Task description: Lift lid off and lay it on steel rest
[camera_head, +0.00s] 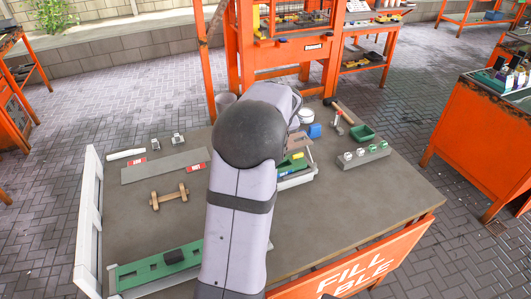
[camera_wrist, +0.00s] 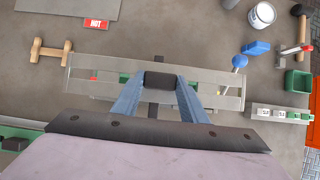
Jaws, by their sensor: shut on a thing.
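In the wrist view, my gripper (camera_wrist: 160,92) is shut on the black knob (camera_wrist: 160,80) of a long, slotted grey lid (camera_wrist: 225,75). Green parts (camera_wrist: 97,95) show below the lid through its openings. I cannot tell whether the lid rests on them or hangs clear. In the head view my arm hides the gripper and most of this spot. A flat grey steel rest (camera_head: 165,166) with red labels at its ends lies on the left of the table. Its edge also shows at the top left of the wrist view (camera_wrist: 65,6), with nothing on it.
A wooden bar piece (camera_head: 168,197) lies in front of the rest. A green mould with a black knob (camera_head: 140,274) is at the front left. A block with several pale pieces (camera_head: 365,156), a green bin (camera_head: 362,132) and a blue item (camera_head: 314,131) stand to the right.

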